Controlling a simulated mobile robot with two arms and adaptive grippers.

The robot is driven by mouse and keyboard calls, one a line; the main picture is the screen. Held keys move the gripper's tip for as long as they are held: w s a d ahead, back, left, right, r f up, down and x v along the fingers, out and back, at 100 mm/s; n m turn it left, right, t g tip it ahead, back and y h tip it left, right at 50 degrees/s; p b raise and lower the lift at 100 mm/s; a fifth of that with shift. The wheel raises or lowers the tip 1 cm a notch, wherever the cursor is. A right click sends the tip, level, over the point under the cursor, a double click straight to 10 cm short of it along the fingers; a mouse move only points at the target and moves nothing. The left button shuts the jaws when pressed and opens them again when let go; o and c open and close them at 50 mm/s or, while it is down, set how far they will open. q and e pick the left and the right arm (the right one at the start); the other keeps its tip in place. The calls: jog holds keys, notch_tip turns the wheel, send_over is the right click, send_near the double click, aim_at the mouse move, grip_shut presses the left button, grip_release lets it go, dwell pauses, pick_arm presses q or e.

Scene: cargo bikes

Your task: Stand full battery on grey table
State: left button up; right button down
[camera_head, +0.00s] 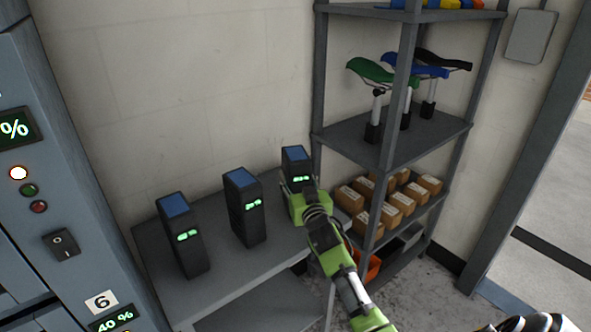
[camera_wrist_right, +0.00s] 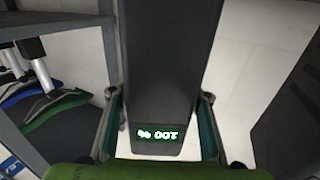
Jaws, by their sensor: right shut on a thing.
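Three dark batteries with blue tops and green displays are in a row on the grey table (camera_head: 215,277) in the head view. One stands at the left (camera_head: 183,235) and one in the middle (camera_head: 245,207). The third battery (camera_head: 294,160) is at the far right end, partly hidden by my right gripper (camera_head: 299,188). In the right wrist view this battery (camera_wrist_right: 170,70) fills the middle, and its display reads 100 %. My right gripper (camera_wrist_right: 158,130) is shut on it, one finger on each side. Whether its base touches the table is hidden. My left gripper is not in view.
A metal shelf (camera_head: 398,95) with bike saddles (camera_head: 385,70) and cardboard boxes (camera_head: 395,205) stands close to the right of the table. A blue-grey charging cabinet (camera_head: 75,190) is at the left. The wall is behind.

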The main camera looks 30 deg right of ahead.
jog(key=shift+w, duration=0.1)
jog(key=c, duration=1.5)
grip_release()
jog(key=shift+f, duration=0.4)
jog(key=o, duration=0.4)
jog(key=shift+a, duration=0.1)
jog(key=shift+s+r, duration=0.15)
jog(key=shift+s, duration=0.05)
jog(key=v, duration=1.2)
jog(key=shift+b, duration=0.3)
